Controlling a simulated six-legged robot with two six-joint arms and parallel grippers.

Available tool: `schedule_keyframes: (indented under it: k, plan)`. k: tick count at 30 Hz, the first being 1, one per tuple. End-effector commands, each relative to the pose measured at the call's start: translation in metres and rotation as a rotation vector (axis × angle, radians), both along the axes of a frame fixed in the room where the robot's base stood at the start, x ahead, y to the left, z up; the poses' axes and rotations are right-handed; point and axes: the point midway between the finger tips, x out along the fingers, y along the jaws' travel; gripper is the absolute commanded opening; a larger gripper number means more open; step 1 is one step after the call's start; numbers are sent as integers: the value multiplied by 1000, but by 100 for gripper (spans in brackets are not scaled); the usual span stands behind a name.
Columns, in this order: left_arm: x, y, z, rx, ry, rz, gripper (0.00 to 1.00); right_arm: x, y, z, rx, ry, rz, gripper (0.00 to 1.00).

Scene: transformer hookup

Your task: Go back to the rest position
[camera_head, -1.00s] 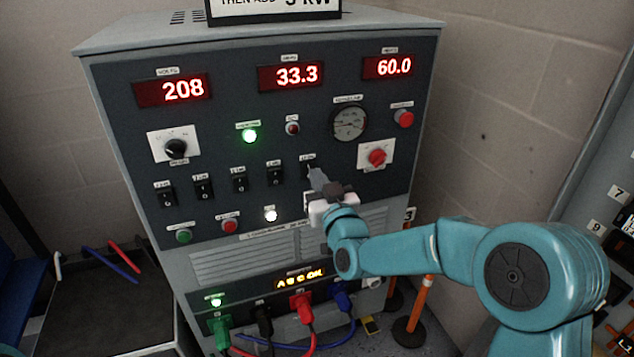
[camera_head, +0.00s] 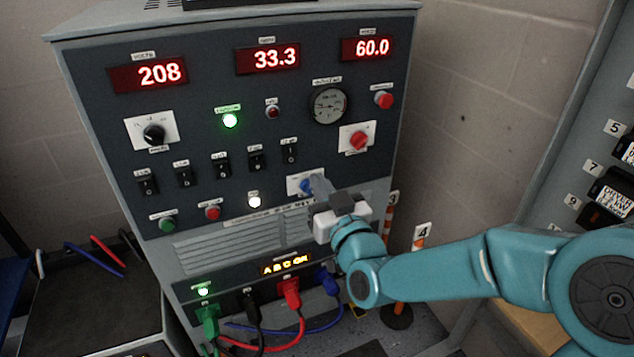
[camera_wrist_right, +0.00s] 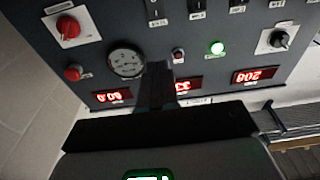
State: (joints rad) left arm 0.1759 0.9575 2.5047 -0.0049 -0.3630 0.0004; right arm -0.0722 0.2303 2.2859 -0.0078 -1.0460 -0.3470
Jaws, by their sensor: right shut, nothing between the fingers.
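My right gripper (camera_head: 322,187) is shut and empty. It stands in front of the lower right part of the grey load cabinet's dark panel (camera_head: 330,150), below the row of black rocker switches (camera_head: 221,166). Behind its tip is a white plate with a blue knob (camera_head: 304,186), partly hidden by the fingers. In the right wrist view the shut fingers (camera_wrist_right: 158,85) point at the panel, which appears upside down. My left gripper is not in view.
The displays read 208 (camera_head: 160,73), 33.3 (camera_head: 274,58) and 60.0 (camera_head: 372,47). Green, black, red and blue cable plugs (camera_head: 289,291) sit low on the cabinet. Orange-and-white posts (camera_head: 391,222) stand to its right. A rack with numbered labels (camera_head: 606,190) is at the far right.

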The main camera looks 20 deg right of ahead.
Motion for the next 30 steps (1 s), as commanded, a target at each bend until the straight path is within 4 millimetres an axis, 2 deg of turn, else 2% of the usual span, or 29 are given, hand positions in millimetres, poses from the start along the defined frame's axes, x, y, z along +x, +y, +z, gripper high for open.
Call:
schedule_keyframes:
  k: [11, 14, 17, 18, 20, 21, 22, 24, 27, 30]
  plan:
    - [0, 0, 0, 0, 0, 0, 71, -1, -2, -1, 0, 2, -4, 0]
    - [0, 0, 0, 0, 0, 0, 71, 4, -6, -27, -3, 53, -13, 0]
    - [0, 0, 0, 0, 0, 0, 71, 9, -6, -87, -5, 175, -13, 0]
    - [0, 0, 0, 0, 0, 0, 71, 7, -5, -119, -6, 243, -9, 0]
    - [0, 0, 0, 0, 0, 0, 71, -1, -1, -169, -1, 364, 8, 0]
    - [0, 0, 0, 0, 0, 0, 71, -9, 3, -202, 9, 448, 21, 0]
    - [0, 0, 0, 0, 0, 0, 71, -17, 6, -226, 18, 512, 31, 0]
    - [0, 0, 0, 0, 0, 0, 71, -41, 14, -280, 48, 669, 57, 0]
    - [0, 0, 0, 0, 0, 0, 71, -86, 28, -344, 103, 892, 92, 0]
    - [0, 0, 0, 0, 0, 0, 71, -132, 42, -390, 159, 1090, 120, 0]
